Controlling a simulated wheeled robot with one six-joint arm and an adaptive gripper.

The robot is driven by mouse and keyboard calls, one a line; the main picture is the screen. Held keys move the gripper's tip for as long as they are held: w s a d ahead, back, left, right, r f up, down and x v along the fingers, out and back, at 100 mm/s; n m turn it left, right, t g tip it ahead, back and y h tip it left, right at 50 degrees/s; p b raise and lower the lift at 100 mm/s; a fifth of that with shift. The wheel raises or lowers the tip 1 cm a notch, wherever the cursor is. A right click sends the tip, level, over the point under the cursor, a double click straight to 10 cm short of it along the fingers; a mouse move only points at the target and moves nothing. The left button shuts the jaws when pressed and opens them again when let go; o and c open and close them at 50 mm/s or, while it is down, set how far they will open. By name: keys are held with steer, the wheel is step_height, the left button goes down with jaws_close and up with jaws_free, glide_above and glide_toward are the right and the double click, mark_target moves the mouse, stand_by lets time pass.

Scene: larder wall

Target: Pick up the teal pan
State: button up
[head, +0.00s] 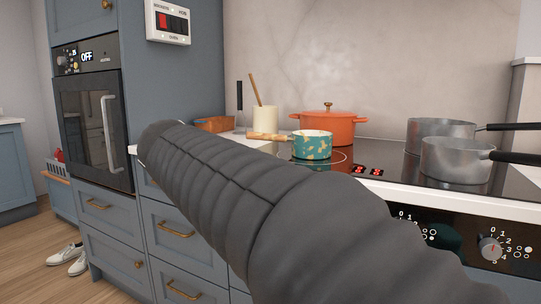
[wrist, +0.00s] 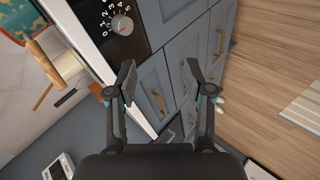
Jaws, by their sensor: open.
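The teal pan (head: 312,146) has orange-tan patches and a wooden handle (head: 268,137) that points left. It stands upright on the black cooktop in the head view, and my arm hides none of its bowl. In the wrist view, part of the teal pan (wrist: 14,24) shows at the top left corner, cut off by the frame edge. My gripper (wrist: 160,75) is open and empty in the wrist view, in front of the drawer fronts and apart from the pan. In the head view my arm crosses the middle and the gripper is hidden.
An orange lidded pot (head: 328,128) stands behind the pan. Two grey saucepans, one nearer (head: 455,160) and one farther (head: 440,132), stand at the right. A cream utensil crock (head: 265,119) is behind at the left. The counter edge and control knobs (head: 490,248) face me.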

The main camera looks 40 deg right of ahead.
mark_target(265, 137)
steer(key=w+d+r+g+h+b, duration=0.1)
steer(key=w+d+r+h+b, duration=0.3)
steer(key=w+d+r+h, duration=0.5)
steer(key=shift+n+y, duration=0.3)
steer(key=shift+y, duration=0.5)
steer(key=w+d, duration=0.1)
steer(key=d, duration=0.2)
steer(key=w+d+r, duration=0.1)
steer(key=d, duration=0.2)
steer(key=w+d, duration=0.2)
steer(key=d, duration=0.1)
steer(key=shift+r, duration=0.15)
steer(key=shift+s+x, duration=0.2)
steer(key=shift+x, duration=1.1)
steer(key=shift+s+x, duration=0.2)
steer(key=shift+x, duration=1.15)
jaws_close()
